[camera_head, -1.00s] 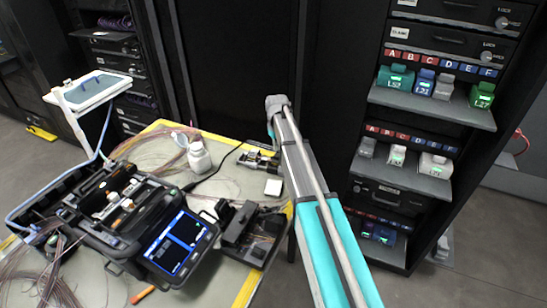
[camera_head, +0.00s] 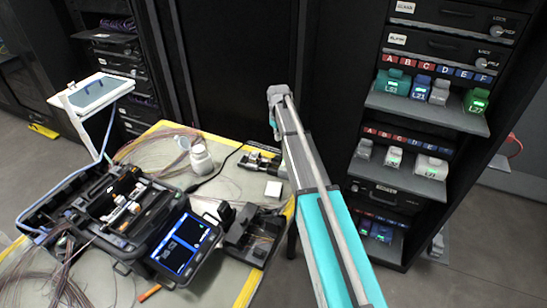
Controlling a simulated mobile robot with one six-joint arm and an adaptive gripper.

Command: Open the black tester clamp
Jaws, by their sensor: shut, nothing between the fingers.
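I cannot single out the black tester clamp with certainty. A small black and metal device (camera_head: 262,160) lies at the back right of the table, beside my arm. A black open box (camera_head: 250,236) with an upright part stands at the table's right front. It is too small to tell which of these, if either, carries the clamp or whether a clamp is open. My arm rises from the bottom right, along the table's right edge, and bends at a grey joint near the top. My gripper is not visible; it seems hidden beyond the arm.
A black splicer (camera_head: 125,225) with a lit screen fills the table's left front, with loose fibres around it. A rack shelf (camera_head: 425,112) with coloured modules is at right. The floor between is clear.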

